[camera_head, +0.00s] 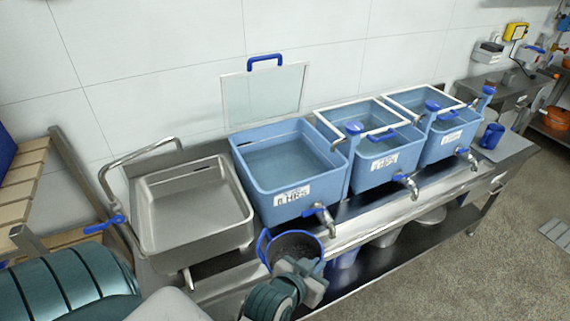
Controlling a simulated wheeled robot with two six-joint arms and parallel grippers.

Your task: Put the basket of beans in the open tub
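The open tub (262,189) is the leftmost of the blue tubs, labelled "8 HRS", with water inside and a tap at its front. Its clear lid (264,95) with a blue handle stands raised behind it. The basket (288,244) is round and dark inside, with a blue rim and a blue loop handle on its left. It hangs at the bench's front edge, below and in front of the open tub. My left gripper (300,276) is at its near side and appears shut on it; the fingertips are hidden. The beans cannot be made out. My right gripper is not in view.
Two other blue tubs (375,178) (459,126) with white frames on top stand to the right. A steel sink (190,205) is on the left. Taps (404,183) jut over the bench's front edge. A blue jug (491,136) stands at the right end.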

